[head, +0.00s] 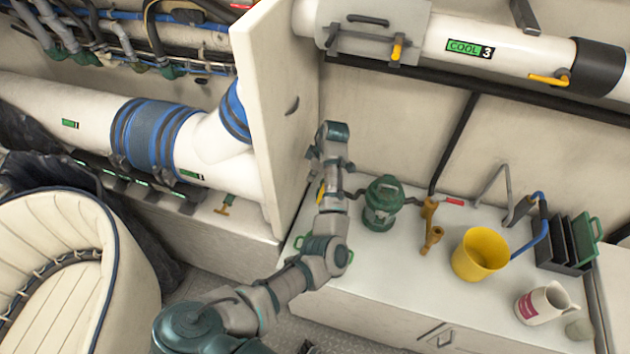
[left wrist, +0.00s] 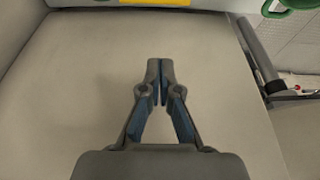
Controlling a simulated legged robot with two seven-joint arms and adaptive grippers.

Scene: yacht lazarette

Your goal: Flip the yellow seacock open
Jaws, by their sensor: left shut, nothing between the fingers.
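A small yellow part (head: 321,192) shows beside my left forearm, near the corner of the white panel and bench, and is mostly hidden by the arm. Yellow levers also show on the white pipe, one at its bracket (head: 397,49) and one near the black sleeve (head: 548,80). I cannot tell which is the seacock. My left gripper (head: 313,155) (left wrist: 160,72) is shut and empty beside the white panel. In the left wrist view its fingertips meet in front of a bare cream surface, with a yellow strip (left wrist: 155,2) at the top edge. My right gripper is not in view.
The bench holds a green lantern-like pot (head: 383,203), a brass fitting (head: 431,225), a yellow bucket (head: 481,254), a white jug (head: 545,303) and a dark rack (head: 563,243). The white panel (head: 277,110) stands close left of my arm. A cream seat (head: 65,270) is at left.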

